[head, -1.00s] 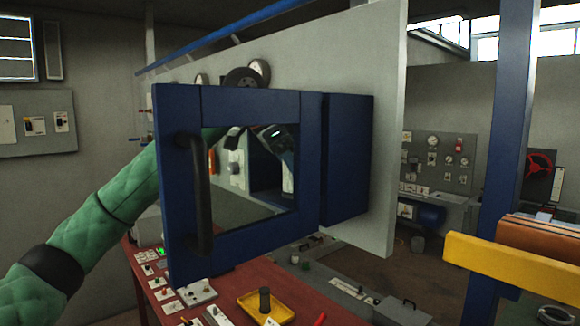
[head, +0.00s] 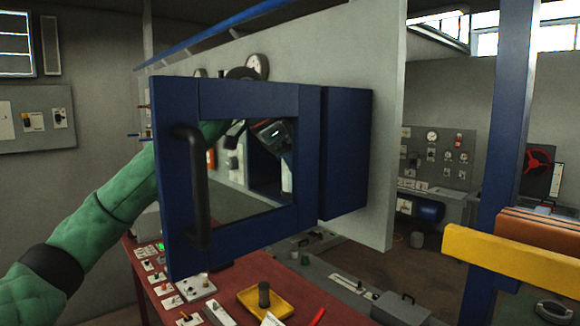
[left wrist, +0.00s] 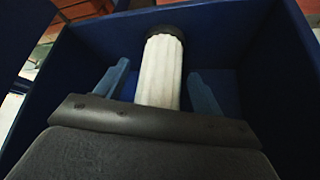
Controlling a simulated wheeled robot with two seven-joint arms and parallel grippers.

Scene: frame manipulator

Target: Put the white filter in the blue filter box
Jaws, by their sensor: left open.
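The blue filter box (head: 345,150) is fixed to a grey wall panel. Its blue door, with a window and a black handle (head: 193,185), is swung open toward me. My left arm passes behind the door, and part of my left gripper (head: 270,135) shows through the window at the box opening. In the left wrist view, the white filter (left wrist: 160,70) with a dark cap is inside the blue box (left wrist: 260,70). My left gripper (left wrist: 157,87) is open, one finger on each side of the filter, apart from it. The filter's near end is hidden by the gripper body. My right gripper is not in view.
The open door stands between my head camera and the box interior. A red table (head: 150,285) below holds switches and a yellow tray (head: 283,305) with a dark cylinder. A blue post (head: 508,150) and a yellow bar (head: 510,258) stand at the right.

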